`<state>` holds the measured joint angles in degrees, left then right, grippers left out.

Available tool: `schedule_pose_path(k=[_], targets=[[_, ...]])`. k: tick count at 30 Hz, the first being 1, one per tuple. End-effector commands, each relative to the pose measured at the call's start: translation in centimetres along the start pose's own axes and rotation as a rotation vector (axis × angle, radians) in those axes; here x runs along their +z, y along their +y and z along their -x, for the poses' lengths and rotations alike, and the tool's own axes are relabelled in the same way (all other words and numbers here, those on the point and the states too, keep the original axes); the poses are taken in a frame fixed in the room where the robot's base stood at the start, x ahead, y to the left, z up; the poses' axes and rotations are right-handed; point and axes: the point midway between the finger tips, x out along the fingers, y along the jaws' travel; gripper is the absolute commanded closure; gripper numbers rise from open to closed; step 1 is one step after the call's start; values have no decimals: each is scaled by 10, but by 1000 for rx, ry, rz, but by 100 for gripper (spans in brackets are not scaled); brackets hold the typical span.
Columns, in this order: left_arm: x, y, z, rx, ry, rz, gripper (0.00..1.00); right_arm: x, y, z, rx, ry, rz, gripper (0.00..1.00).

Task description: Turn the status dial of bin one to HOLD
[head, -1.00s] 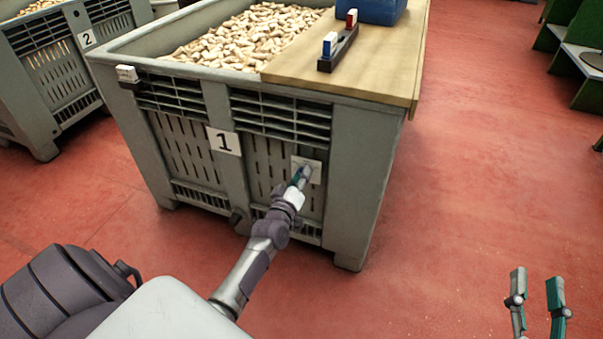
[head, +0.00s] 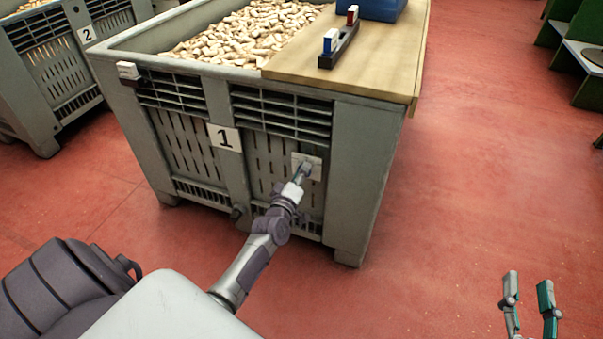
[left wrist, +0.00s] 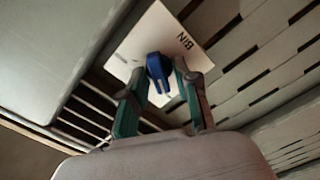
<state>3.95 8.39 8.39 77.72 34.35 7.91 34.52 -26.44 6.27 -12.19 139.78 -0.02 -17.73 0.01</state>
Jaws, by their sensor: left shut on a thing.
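Bin one (head: 349,175) is a grey slatted crate with a "1" label (head: 224,138) on its front. Its status dial plate (head: 317,162) is a pale card on the front right. In the left wrist view the dial's blue knob (left wrist: 157,68) sits on the white plate (left wrist: 155,32), on which "BIN" is readable. My left gripper (head: 304,171) is at the plate, and its green-padded fingers (left wrist: 161,80) are shut on the knob from both sides. Other markings on the plate are hidden or unreadable. My right gripper (head: 528,284) is open and empty over the floor.
Bin one holds corks (head: 245,35). A wooden board (head: 375,75) on it carries a black holder (head: 338,50) with red and blue blocks, and a blue container (head: 370,8). Bin two (head: 50,75) stands at left.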

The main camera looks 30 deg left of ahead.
Motion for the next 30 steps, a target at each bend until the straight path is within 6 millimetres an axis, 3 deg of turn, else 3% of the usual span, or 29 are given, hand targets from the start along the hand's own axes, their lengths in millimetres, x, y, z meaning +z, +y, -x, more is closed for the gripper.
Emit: schedule_pose_path(k=[1,2,3,12,16,30], targets=[[0,-1,0,-3,-1,1,100,0,0,0,0,0,0,60],[0,-1,0,-3,-1,1,64,0,0,0,0,0,0,60],[0,-1,0,-3,-1,1,60,0,0,0,0,0,0,60],[0,-1,1,-1,-1,0,60,2,1,0,1,-4,1,60],[1,-1,12,-3,-2,0,60,1,0,0,0,-3,1,60],[0,-2,104,-4,-1,0,60,0,0,0,0,-1,0,60]])
